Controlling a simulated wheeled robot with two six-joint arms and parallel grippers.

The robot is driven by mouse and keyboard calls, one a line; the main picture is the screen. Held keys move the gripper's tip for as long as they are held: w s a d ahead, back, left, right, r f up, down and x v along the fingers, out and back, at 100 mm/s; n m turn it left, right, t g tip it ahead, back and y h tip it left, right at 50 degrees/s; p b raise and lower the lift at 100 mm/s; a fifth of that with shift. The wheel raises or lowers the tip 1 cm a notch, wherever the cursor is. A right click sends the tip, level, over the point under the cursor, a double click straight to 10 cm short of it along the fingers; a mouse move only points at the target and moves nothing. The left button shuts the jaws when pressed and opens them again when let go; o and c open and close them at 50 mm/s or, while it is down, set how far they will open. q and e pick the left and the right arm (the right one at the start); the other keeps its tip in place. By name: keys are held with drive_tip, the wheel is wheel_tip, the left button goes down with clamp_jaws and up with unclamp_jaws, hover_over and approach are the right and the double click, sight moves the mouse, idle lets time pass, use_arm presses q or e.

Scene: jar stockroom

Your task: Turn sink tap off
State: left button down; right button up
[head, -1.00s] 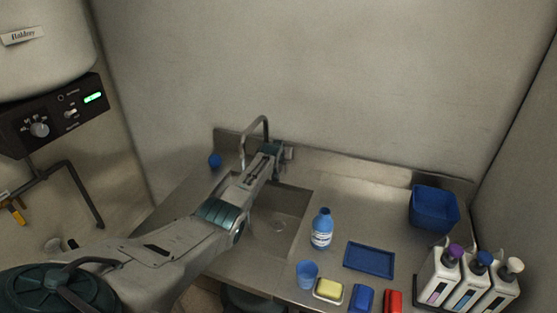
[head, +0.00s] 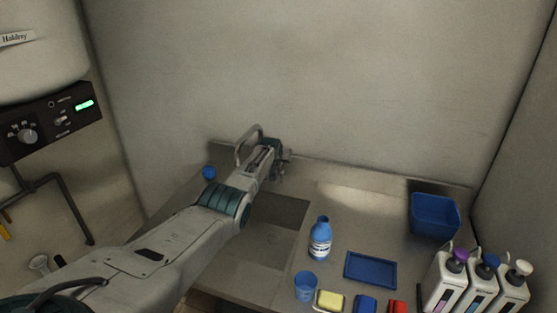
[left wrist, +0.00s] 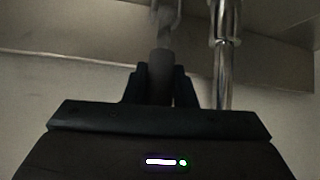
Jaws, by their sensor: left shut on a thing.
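The sink tap's curved grey spout (head: 238,147) rises at the back edge of the steel sink (head: 270,246). My left gripper (head: 281,160) reaches from the left to the tap's base, just right of the spout. In the left wrist view, my left gripper (left wrist: 160,84) has its two dark fingers closed on a dark upright tap handle (left wrist: 161,68). A shiny metal pipe (left wrist: 225,75) stands right of the fingers. My forearm hides part of the sink and tap base in the head view. Whether water runs cannot be told. My right gripper is not in view.
On the counter right of the sink are a blue bottle (head: 320,240), blue cup (head: 306,286), yellow sponge (head: 331,300), blue tray (head: 371,269), blue bin (head: 434,216) and white bottles (head: 445,281). Another small blue cup (head: 209,173) stands left of the spout. Walls close the back and right.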

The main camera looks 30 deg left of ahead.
use_arm(q)
drive_tip(key=c, duration=1.5)
unclamp_jaws()
drive_tip(key=shift+r, duration=0.1)
drive_tip(key=o, duration=0.3)
drive_tip(key=shift+w, duration=0.1)
drive_tip(key=shift+s+r+p, duration=0.25)
drive_tip(key=shift+s+p, duration=0.05)
drive_tip(key=shift+p, duration=0.2)
drive_tip(key=v, duration=1)
drive_tip(key=shift+d+f, duration=0.1)
